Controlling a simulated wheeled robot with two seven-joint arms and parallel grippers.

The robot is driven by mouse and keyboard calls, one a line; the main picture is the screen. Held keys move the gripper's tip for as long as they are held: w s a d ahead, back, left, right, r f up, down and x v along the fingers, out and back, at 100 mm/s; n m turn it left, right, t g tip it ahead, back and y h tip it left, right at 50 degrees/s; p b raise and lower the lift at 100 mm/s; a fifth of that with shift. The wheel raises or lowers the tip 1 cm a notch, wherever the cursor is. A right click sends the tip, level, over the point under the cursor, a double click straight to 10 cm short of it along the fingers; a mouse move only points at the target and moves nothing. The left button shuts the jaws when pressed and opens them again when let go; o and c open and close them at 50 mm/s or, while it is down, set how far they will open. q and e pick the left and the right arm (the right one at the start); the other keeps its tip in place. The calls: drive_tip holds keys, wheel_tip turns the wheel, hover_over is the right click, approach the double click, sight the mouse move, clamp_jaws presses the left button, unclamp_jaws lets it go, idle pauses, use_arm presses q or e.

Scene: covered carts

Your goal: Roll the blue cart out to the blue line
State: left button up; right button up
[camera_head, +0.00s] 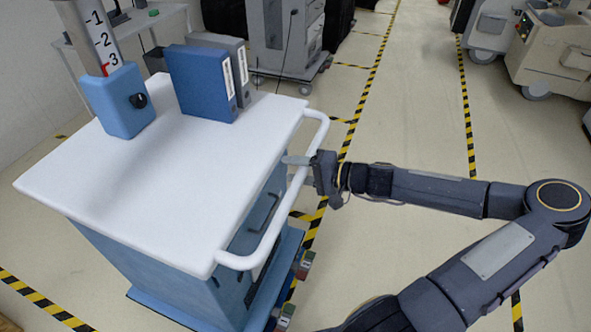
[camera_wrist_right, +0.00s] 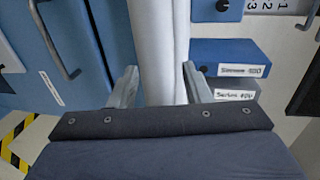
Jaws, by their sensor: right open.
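The blue cart (camera_head: 180,262) stands at the left in the head view, with a white top (camera_head: 190,160) and a white bar handle (camera_head: 283,205) along its right side. My right gripper (camera_head: 297,170) is at the far part of this handle. In the right wrist view the handle (camera_wrist_right: 160,50) runs between the two open fingers of my right gripper (camera_wrist_right: 162,85), with gaps beside it. My left gripper is not in view. No blue floor line shows; the visible floor lines are yellow and black.
A blue binder (camera_head: 200,82), a grey binder (camera_head: 238,62) and a blue clamp block on a numbered post (camera_head: 117,100) are on the cart top. A grey cabinet (camera_head: 283,38) stands behind. Beige machines (camera_head: 550,50) stand at far right. Open floor (camera_head: 420,120) lies right of the cart.

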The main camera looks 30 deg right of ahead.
drive_tip(key=shift+c, duration=0.2)
clamp_jaws()
drive_tip(key=shift+w+a, duration=0.1)
drive_tip(key=shift+w+a, duration=0.45)
drive_tip(key=shift+w, duration=0.05)
drive_tip(key=shift+c, duration=1.8)
unclamp_jaws()
drive_tip(key=shift+w+a, duration=0.1)
drive_tip(key=shift+w, duration=0.05)
drive_tip(key=o, duration=0.4)
drive_tip(key=shift+s, duration=0.2)
